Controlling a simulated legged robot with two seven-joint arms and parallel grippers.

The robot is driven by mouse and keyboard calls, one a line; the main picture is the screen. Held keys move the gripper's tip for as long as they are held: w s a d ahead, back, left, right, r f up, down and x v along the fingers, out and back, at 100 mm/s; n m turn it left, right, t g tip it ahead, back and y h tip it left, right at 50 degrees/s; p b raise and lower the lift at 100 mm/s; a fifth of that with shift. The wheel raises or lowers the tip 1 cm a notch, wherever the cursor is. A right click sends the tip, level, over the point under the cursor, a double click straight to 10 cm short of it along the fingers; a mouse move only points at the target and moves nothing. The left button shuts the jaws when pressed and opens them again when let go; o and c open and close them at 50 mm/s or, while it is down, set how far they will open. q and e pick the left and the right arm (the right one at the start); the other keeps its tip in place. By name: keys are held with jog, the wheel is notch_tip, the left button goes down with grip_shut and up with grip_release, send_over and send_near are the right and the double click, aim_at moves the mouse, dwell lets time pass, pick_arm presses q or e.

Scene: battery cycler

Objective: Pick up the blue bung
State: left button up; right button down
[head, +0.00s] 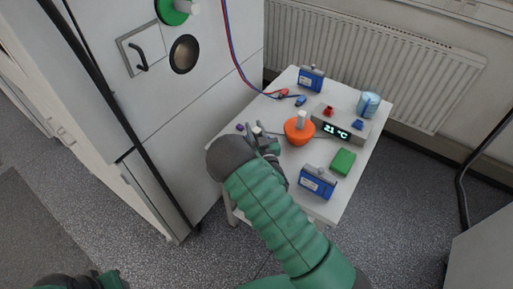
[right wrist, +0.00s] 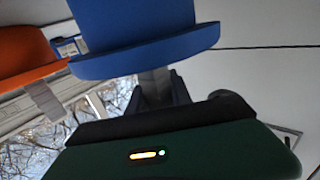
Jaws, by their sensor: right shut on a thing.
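The blue bung (right wrist: 145,38) fills the top of the right wrist view, with its wide rim toward me. Its grey stem is between the fingers of my right gripper (right wrist: 156,88), which is shut on it. In the head view my right gripper (head: 264,140) is over the left part of the white table, with a pale stem end (head: 257,131) showing beside it. The blue body is mostly hidden there, and I cannot tell whether it touches the table. Part of my left gripper (head: 110,279) shows at the bottom left edge, its jaws unclear.
An orange bung (head: 299,130) stands close right of my right gripper. The white table (head: 352,176) also bears a display box (head: 340,130), a green block (head: 343,162), blue devices (head: 318,182) and a bluish cup (head: 369,104). A white cabinet (head: 165,95) stands left, with a round opening (head: 184,54).

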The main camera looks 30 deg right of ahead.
dwell(0.8)
jog(key=shift+w+r, duration=0.1)
jog(key=shift+r, duration=0.35)
notch_tip(320, 180, up, 14)
jog(key=p, duration=0.4)
jog(key=shift+p, duration=0.35)
